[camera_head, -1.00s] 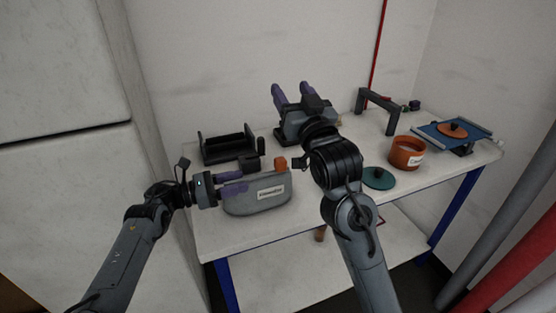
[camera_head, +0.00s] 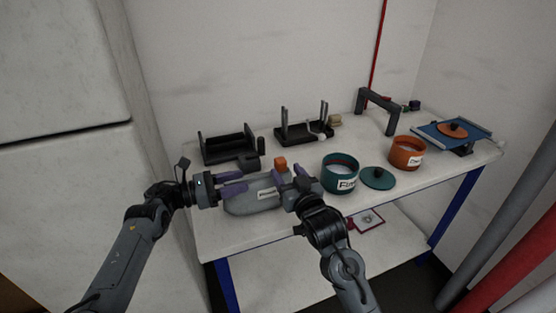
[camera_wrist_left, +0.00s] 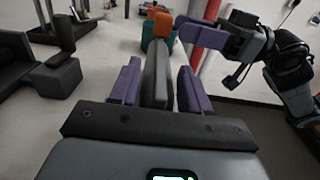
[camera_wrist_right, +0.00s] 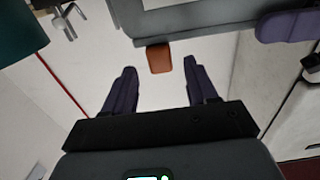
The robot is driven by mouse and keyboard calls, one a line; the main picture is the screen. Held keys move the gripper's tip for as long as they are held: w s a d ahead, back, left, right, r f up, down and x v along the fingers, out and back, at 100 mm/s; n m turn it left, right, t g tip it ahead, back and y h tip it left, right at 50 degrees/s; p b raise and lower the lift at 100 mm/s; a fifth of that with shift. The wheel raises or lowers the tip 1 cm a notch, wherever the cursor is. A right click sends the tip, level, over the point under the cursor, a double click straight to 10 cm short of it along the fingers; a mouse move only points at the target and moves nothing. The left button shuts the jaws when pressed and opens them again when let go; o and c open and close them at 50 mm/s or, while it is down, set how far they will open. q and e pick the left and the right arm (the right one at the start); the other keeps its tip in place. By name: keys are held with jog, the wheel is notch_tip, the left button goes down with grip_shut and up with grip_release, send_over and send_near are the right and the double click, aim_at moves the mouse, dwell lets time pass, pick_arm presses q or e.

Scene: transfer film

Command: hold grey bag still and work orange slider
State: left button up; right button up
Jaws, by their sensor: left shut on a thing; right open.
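The grey bag (camera_head: 252,206) stands on the table at the front left, with a white label on its front. My left gripper (camera_head: 246,182) is shut on the bag's left end; the left wrist view shows the bag (camera_wrist_left: 157,78) between its purple fingers. The orange slider (camera_head: 280,163) is at the top right end of the bag. My right gripper (camera_head: 290,175) is open at that right end. In the right wrist view the slider (camera_wrist_right: 159,58) lies between the open fingertips, with space on both sides. My right gripper partly hides the bag's right end.
A teal pot (camera_head: 340,185) and its teal lid (camera_head: 378,178) lie to the right, then an orange pot (camera_head: 407,150). Black racks (camera_head: 228,147) stand behind. A grey arch (camera_head: 378,98) and blue tray (camera_head: 432,132) are at the back right.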

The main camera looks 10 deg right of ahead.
aim_at(278, 159)
jog(key=shift+w+a, duration=0.2)
jog(key=shift+w, duration=1)
jog(key=shift+w+a, duration=0.15)
jog(key=shift+w, duration=1)
jog(key=shift+w+a, duration=0.2)
jog(key=shift+w, duration=1)
grip_shut()
